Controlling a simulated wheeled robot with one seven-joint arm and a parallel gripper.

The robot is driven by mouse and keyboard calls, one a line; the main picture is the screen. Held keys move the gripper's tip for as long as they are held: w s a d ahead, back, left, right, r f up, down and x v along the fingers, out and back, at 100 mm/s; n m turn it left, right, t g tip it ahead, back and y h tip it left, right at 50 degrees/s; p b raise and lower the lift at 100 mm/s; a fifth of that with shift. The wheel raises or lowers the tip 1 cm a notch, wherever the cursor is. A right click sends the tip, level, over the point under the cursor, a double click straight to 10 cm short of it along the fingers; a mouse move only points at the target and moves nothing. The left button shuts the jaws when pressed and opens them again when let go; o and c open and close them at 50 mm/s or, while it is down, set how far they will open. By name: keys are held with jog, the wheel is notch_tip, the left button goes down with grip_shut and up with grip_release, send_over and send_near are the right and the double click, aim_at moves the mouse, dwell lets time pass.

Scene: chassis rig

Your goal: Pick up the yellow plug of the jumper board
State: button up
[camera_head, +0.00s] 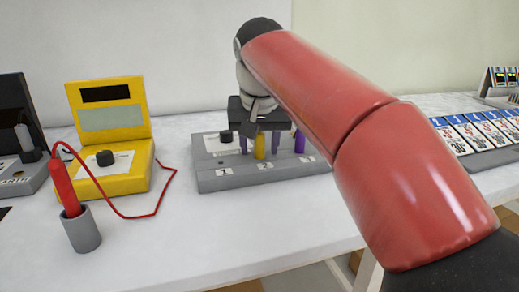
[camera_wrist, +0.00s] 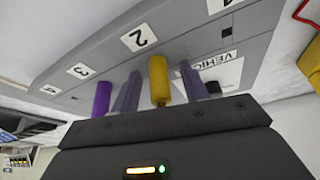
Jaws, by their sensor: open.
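The yellow plug (camera_head: 260,147) stands upright behind label 2. It also shows in the wrist view (camera_wrist: 159,88). My gripper (camera_wrist: 160,72) points down over the board, with its two greyish-purple fingers on either side of the yellow plug. The fingers are open, with a small gap to the plug on each side in the wrist view. A purple plug (camera_head: 300,141) stands to the right, and also shows in the wrist view (camera_wrist: 103,97), outside the fingers.
A yellow meter (camera_head: 127,182) with a red lead stands left of the board. The red probe (camera_head: 64,186) sits in a grey cup (camera_head: 82,232). A black device (camera_head: 14,125) is at the far left. A rack of numbered cards (camera_head: 480,135) is at the right, behind my arm.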

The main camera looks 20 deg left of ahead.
grip_shut()
dwell(0.3)
jog(key=shift+r, duration=0.1)
